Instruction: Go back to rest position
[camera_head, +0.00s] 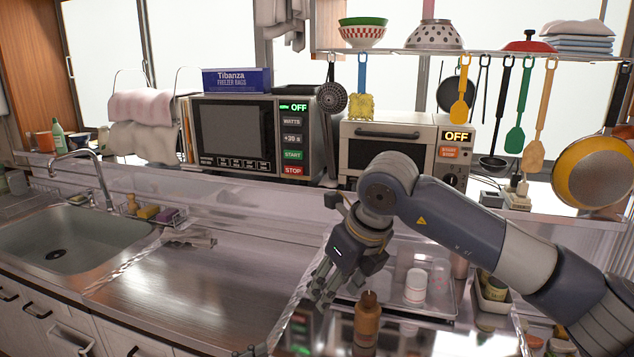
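My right arm comes in from the right edge, bends in front of the toaster oven, and reaches down to the left. My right gripper (325,283) hangs over the counter beside the left edge of the clear tray (398,252). Its fingers point down and show apart, with nothing seen between them. A small dark piece at the bottom edge, left of centre, may be the tip of my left gripper (250,350). Too little of it shows to tell its state.
A brown bottle (367,322) stands just below the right gripper. A white-capped jar (415,286) stands in the tray. The microwave (250,135) and toaster oven (392,148) stand behind. The sink (70,240) is at left. The counter (190,290) between is largely clear.

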